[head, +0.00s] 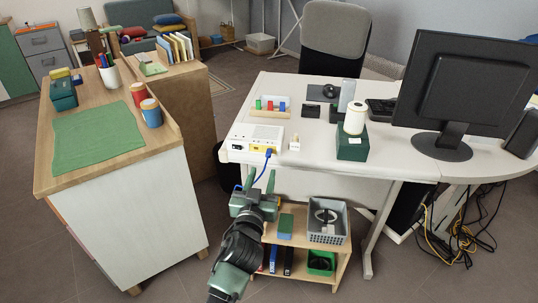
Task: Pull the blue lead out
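A white box (242,131) with ports on its front stands at the left front edge of the white desk. The blue lead's plug (268,152) sits at a yellow-framed port on the box. The blue lead (262,169) hangs from there over the desk edge, down toward my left gripper. My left gripper (261,177) is in front of the desk, below the plug, with its two green fingers apart and pointing up toward the box. The lead passes behind or between the fingers; I cannot tell which. Its lower part is mostly hidden by the gripper. My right gripper is not in view.
A small pale object (294,143) and a dark green box (352,150) with a white roll (355,120) stand right of the white box. A low wooden shelf (300,250) with a grey basket (327,233) is below. A wooden counter (165,120) stands left, across a gap.

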